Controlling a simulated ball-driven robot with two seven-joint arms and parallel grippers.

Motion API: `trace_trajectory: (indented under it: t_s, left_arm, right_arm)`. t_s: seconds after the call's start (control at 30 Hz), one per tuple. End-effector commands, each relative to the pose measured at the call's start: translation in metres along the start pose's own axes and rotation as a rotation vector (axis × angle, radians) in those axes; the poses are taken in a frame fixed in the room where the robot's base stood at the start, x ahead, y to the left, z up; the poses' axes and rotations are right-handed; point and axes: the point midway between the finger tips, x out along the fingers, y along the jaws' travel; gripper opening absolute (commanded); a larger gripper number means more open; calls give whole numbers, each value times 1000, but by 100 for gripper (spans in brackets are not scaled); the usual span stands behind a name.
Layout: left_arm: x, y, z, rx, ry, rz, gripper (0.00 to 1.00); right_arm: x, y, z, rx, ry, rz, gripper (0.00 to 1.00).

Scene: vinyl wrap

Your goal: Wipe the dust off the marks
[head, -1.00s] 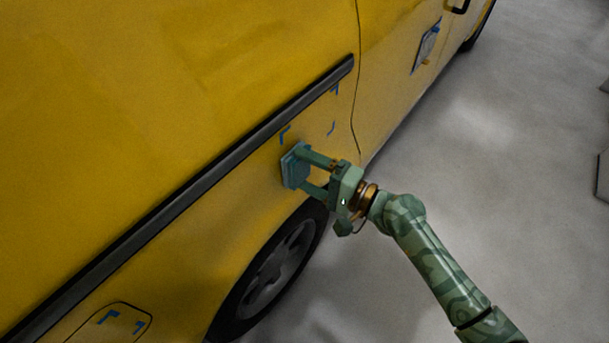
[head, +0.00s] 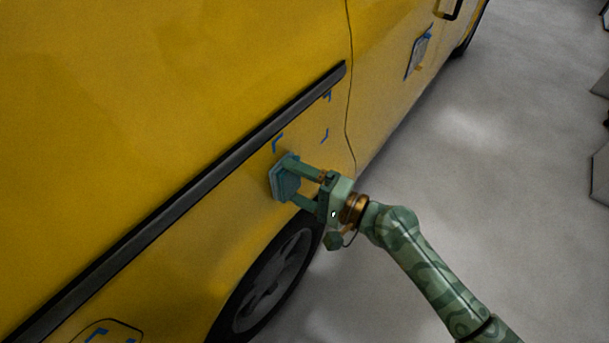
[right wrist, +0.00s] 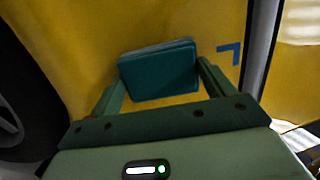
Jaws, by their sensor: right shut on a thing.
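My right gripper (head: 291,181) is shut on a flat teal pad (head: 279,180), which is held against or very close to the yellow van side; contact cannot be told. In the right wrist view the pad (right wrist: 158,72) sits between both fingers. Blue corner marks are on the yellow panel: one just above the pad (head: 277,141), one below the black trim (head: 327,97), and one to the right (head: 325,136). One blue mark shows right of the pad in the right wrist view (right wrist: 231,52). Dust cannot be made out clearly. My left gripper is out of view.
A black trim strip (head: 190,185) runs along the van above the marks. A wheel (head: 268,285) is just below the pad. A round-cornered flap with blue marks (head: 97,334) is at lower left. A taped card (head: 417,56) hangs on the door.

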Motion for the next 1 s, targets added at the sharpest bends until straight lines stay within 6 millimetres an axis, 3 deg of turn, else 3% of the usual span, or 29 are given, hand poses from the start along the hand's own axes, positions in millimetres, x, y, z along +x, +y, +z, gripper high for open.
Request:
trace_trajectory:
  t_s: [0.27, 0.7, 1.0]
  left_arm:
    - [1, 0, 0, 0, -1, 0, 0]
    - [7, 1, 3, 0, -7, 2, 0]
    - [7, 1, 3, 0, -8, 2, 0]
  right_arm:
    - [-2, 0, 3, -1, -5, -1, 60]
    - [-52, 2, 7, 1, -2, 1, 60]
    - [-59, 0, 8, 0, -2, -1, 60]
